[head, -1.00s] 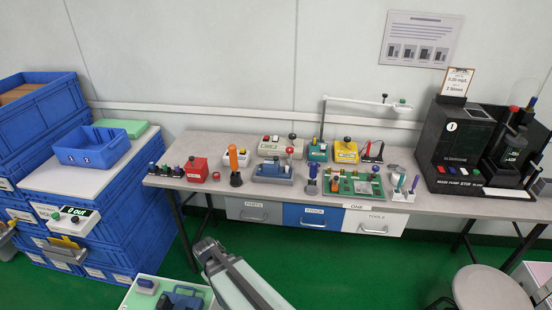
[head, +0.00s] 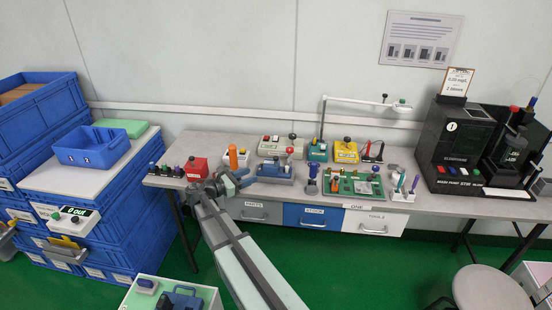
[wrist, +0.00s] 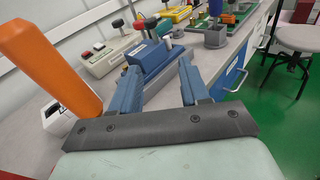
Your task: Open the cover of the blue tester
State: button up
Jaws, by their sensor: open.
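The blue tester (head: 272,171) stands on the bench left of the middle, with a red-knobbed lever upright on it. In the wrist view the blue tester (wrist: 152,57) lies just beyond and between my fingertips, with a small white label on it. My gripper (head: 244,180) is at the bench's front edge, left of the tester. In the wrist view my gripper (wrist: 159,72) is open, its two blue fingers apart with nothing between them. I cannot tell how far the fingertips are from the tester, and its cover is not clear to make out.
An orange-handled tool (wrist: 48,62) stands close at my gripper's left. A beige box with buttons (wrist: 102,60) is behind it. Drawers (head: 314,218) hang below the front edge.

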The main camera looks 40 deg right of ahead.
aim_at(276, 157)
jog(key=shift+n+h, duration=0.4)
jog(key=shift+h, duration=0.1)
jog(key=d, duration=0.4)
jog(key=d+r, duration=0.1)
jog(key=d, duration=0.4)
jog(key=w+d+r, duration=0.1)
jog(key=d, duration=0.4)
jog(key=shift+d, duration=0.2)
grip_shut()
